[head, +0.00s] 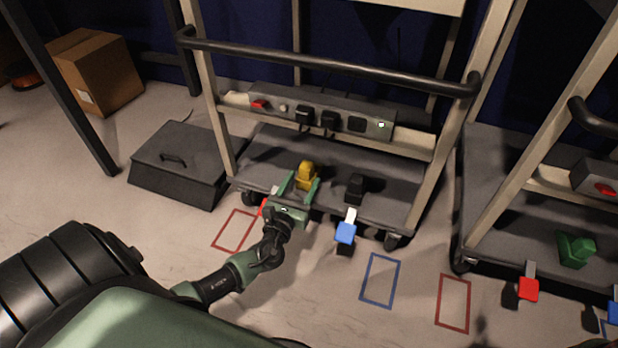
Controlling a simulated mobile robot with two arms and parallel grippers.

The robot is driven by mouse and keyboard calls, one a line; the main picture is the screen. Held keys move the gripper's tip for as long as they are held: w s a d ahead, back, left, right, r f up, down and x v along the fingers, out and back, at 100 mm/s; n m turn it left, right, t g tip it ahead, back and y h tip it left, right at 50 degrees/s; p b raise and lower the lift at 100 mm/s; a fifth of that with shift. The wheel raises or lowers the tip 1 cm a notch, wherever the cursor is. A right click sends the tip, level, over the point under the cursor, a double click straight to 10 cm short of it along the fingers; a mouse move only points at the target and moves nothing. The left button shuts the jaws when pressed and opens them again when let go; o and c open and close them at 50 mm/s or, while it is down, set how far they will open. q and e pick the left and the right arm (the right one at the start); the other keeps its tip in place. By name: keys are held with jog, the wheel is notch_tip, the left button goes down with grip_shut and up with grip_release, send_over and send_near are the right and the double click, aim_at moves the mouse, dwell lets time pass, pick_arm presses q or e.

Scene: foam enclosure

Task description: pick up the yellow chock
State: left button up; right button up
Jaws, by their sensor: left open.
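The yellow chock (306,175) sits on the grey lower deck of the near cart (262,145), close to its front edge. My left gripper (300,182) is open, with its green fingers reaching over the deck edge on either side of the chock. The chock shows between and just beyond the fingertips. Whether the fingers touch it cannot be told. My right gripper is not in view.
A black chock (355,188) is to the right on the same deck. A blue pedal (346,232) sticks out in front. A dark box with a handle (180,160) stands left. A second cart at right carries a green chock (576,250). Floor outlines are empty.

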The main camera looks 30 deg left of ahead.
pick_arm(q)
jog(key=b+x, duration=0.2)
jog(key=x, duration=0.2)
jog(key=shift+w+a+f, duration=0.2)
jog(key=shift+w, duration=0.15)
jog(key=shift+w+a+r, duration=0.1)
jog(key=shift+w, duration=0.4)
grip_shut()
